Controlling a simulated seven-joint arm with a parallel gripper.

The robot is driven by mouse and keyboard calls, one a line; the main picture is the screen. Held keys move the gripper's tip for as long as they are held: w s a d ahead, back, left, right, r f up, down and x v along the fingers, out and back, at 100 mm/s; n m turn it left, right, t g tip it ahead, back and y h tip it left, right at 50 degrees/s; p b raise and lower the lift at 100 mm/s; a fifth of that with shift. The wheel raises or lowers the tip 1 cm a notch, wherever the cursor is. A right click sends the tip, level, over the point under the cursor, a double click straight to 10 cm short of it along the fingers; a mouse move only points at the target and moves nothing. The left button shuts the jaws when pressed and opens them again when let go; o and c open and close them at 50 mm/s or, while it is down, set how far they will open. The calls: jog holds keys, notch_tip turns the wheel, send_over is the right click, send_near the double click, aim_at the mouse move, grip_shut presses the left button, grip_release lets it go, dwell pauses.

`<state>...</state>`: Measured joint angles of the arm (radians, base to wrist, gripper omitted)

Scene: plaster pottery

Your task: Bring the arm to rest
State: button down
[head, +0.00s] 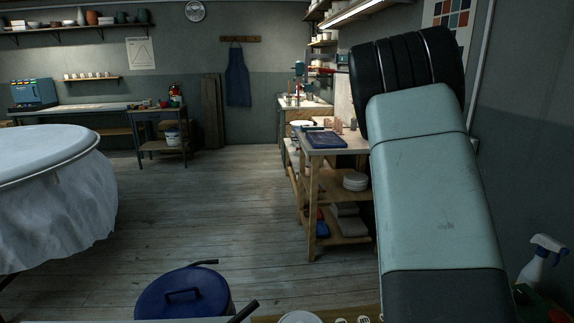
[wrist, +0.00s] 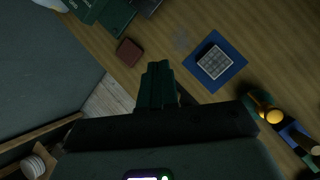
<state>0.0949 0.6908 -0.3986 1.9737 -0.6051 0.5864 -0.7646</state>
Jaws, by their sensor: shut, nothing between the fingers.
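My gripper (wrist: 157,70) shows in the wrist view as a pair of dark green fingers set close together with nothing between them. It is over or near the edge of a wooden worktop (wrist: 190,30). In the head view my arm rises large on the right and bends at a black ribbed joint; the gripper itself is not visible there.
On the worktop, a blue mat (wrist: 233,78) carries a pale gridded square (wrist: 216,62). A reddish-brown block (wrist: 129,52) and green items (wrist: 112,14) lie nearby. A blue lidded bin (head: 183,296), a cloth-skirted round table (head: 50,200) and a wooden bench (head: 345,150) flank open floor.

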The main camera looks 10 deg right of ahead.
jog(key=a+r+m+t+y, duration=0.2)
jog(key=a+r+m+t, duration=0.15)
jog(key=a+r, duration=0.65)
jog(key=s+a+r+m+t+y, duration=0.4)
jog(key=s+a+r+m, duration=0.2)
jog(key=s+a+r, duration=1)
jog(key=shift+s+a, duration=0.3)
jog(key=shift+a, duration=0.85)
jog(key=shift+t, duration=0.25)
